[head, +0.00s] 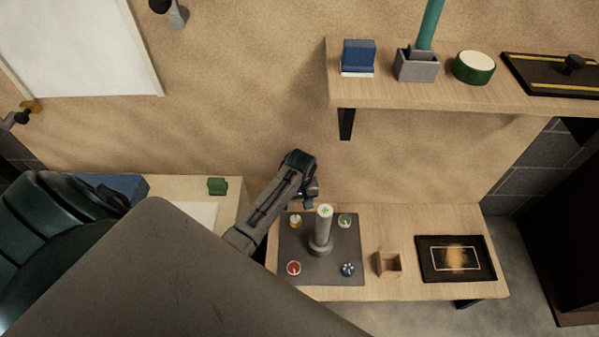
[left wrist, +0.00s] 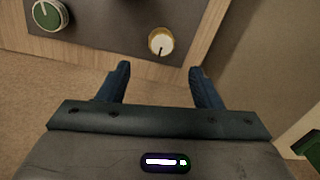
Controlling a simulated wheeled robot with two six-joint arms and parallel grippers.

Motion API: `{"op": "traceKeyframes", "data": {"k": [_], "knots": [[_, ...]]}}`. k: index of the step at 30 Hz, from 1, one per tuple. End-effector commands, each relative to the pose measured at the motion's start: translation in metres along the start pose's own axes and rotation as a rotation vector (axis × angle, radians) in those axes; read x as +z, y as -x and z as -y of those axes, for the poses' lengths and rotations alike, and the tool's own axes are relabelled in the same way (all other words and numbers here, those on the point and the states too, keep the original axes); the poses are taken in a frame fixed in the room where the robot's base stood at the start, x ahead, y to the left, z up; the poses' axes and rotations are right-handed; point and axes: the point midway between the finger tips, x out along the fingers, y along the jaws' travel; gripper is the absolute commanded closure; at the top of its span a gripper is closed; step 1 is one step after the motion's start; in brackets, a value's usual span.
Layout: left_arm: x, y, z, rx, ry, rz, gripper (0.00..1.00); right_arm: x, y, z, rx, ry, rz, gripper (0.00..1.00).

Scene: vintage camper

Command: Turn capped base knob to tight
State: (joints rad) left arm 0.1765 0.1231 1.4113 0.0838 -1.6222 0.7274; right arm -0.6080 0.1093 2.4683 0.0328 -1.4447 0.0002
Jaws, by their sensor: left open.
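A dark board (head: 318,272) lies on the light wood table. A grey upright post (head: 324,235) with a pale cap bearing a green mark stands at its middle on a round base. Around it are a yellow-ringed white knob (head: 296,220), a green knob (head: 344,221), a red knob (head: 293,268) and a blue knob (head: 348,269). I cannot tell which is the capped base knob. My left gripper (head: 311,196) is behind the board. In the left wrist view it is open and empty (left wrist: 157,78), with the yellow-ringed knob (left wrist: 161,41) ahead, apart from the fingers, and the green knob (left wrist: 47,16) further left.
A small open wooden box (head: 388,264) and a black framed panel (head: 456,259) lie right of the board. A wall shelf (head: 450,97) above carries several objects. A green item (head: 217,186) sits on the left surface. My arm covers the lower left.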

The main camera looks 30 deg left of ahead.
Motion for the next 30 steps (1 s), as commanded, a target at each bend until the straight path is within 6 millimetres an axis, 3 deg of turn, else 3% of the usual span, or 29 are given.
{"op": "traceKeyframes", "data": {"k": [9,15,21,29,30], "knots": [[0.001,-0.06,0.0,-0.002,-0.001,0.003,0.41,-0.003,-0.02,0.012,-0.046,-0.02,-0.109,0.64],[0.001,-0.089,0.0,-0.001,-0.002,0.001,0.41,-0.007,-0.027,0.019,-0.072,-0.037,-0.181,0.64],[0.001,-0.1,0.0,0.0,-0.002,0.0,0.41,-0.009,-0.029,0.021,-0.085,-0.046,-0.214,0.64],[0.001,-0.101,0.0,0.0,-0.002,0.0,0.41,-0.009,-0.029,0.022,-0.086,-0.047,-0.217,0.64],[0.001,-0.101,0.0,0.0,-0.002,0.0,0.49,-0.009,-0.029,0.022,-0.086,-0.047,-0.216,0.64]]}}
